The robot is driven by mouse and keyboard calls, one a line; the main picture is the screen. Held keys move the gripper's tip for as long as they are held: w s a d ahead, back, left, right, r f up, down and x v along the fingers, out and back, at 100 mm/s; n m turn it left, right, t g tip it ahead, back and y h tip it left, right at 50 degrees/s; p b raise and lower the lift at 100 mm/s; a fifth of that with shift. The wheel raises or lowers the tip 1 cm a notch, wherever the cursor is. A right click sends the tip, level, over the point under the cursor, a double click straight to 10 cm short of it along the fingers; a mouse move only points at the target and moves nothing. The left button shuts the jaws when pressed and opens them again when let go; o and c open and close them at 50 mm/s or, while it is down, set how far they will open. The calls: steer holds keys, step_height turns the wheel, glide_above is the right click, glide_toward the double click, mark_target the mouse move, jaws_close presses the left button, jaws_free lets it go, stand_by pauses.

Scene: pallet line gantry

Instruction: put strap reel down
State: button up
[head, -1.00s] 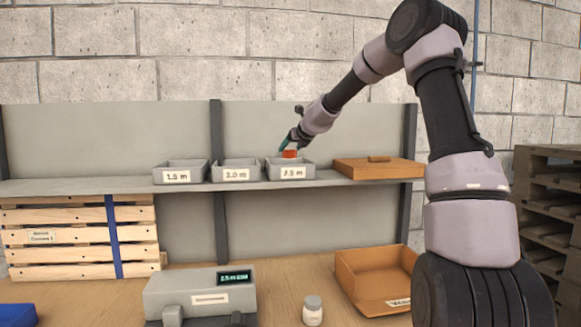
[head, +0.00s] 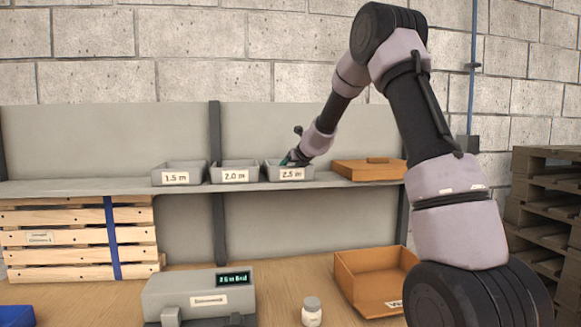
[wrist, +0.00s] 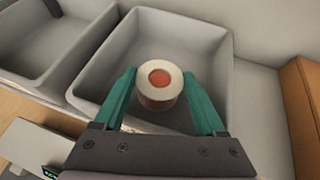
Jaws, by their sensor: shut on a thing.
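The strap reel (wrist: 160,96) is a short pale roll with a red-orange centre. In the wrist view it sits between the green fingers of my gripper (wrist: 160,82), inside the walls of a grey bin (wrist: 104,84). My gripper is shut on the reel. In the head view my gripper (head: 288,161) dips into the grey bin labelled 2.5 m (head: 291,174), the rightmost of three on the shelf. The reel is hidden there by the bin's front wall and the gripper. I cannot tell whether the reel touches the bin floor.
The 2.0 m bin (head: 236,176) and 1.5 m bin (head: 176,178) stand to the left. Below are a grey machine with a display (head: 199,297), a white jar (head: 312,313) and an orange tray (head: 370,278).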

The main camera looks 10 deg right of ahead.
steer(key=o, duration=1.3)
steer(key=shift+f, duration=0.1)
steer(key=shift+s+r, duration=0.25)
steer(key=shift+r, duration=0.1)
steer(key=s+a+r+n+y, duration=0.1)
steer(key=s+r+n, duration=0.35)
steer(key=s, duration=0.45)
steer(key=s+r+n+g+y, duration=0.1)
steer(key=s+r+n, duration=0.35)
steer(key=s, duration=0.35)
steer(key=s+a+r+n+y, duration=0.1)
steer(key=s+r+n, duration=0.35)
steer(key=s, duration=0.45)
steer(key=s+d+f+n+g+h, duration=0.1)
steer(key=s+d+f+n, duration=0.1)
steer(key=s+n, duration=0.3)
steer(key=s+d+f+n+g+h, duration=0.1)
steer(key=s+n, duration=0.4)
steer(key=s, duration=0.5)
steer(key=s+d+f+n+g+h, duration=0.1)
steer(key=s+d+f+n+h, duration=0.1)
steer(key=s, duration=0.6)
steer(key=d+f+n, duration=0.1)
steer(key=d+n, duration=0.1)
steer(key=n, duration=0.1)
steer(key=shift+d+f+g, duration=0.25)
steer(key=shift+f+g, duration=0.1)
steer(key=shift+g, duration=0.05)
